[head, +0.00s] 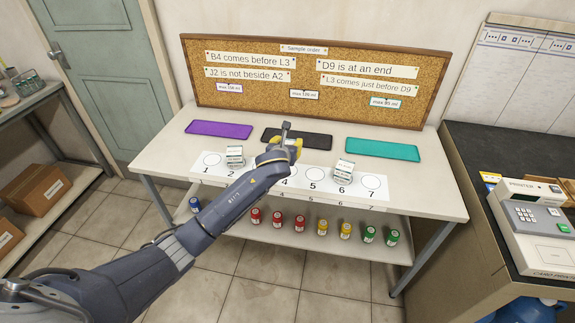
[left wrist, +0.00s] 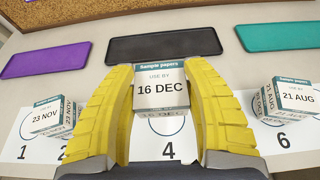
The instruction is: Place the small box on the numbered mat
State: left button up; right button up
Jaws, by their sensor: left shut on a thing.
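My left gripper (head: 289,142) is over the middle of the numbered mat (head: 327,188). In the left wrist view its yellow fingers are shut on a small white box (left wrist: 162,88) labelled 16 DEC. The box is in line with the circle numbered 4; I cannot tell whether its bottom touches the mat. The gripper mostly hides it in the head view. Similar boxes stand on the mat at number 2 (head: 235,155) and number 6 (head: 343,172); they read 23 NOV (left wrist: 46,117) and 21 AUG (left wrist: 293,96). My right gripper is not in view.
Purple (head: 219,130), black (head: 296,138) and teal (head: 383,148) trays lie behind the mat. A corkboard (head: 310,85) with order notes stands at the back. Several coloured-lid jars stand on the shelf below. Circles 1, 5 and 7 are bare.

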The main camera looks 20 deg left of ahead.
pick_arm(q)
jog(key=shift+f, duration=4.8)
jog(key=shift+f, duration=0.1)
jog(key=o, duration=1.1)
jog(key=shift+o, duration=0.2)
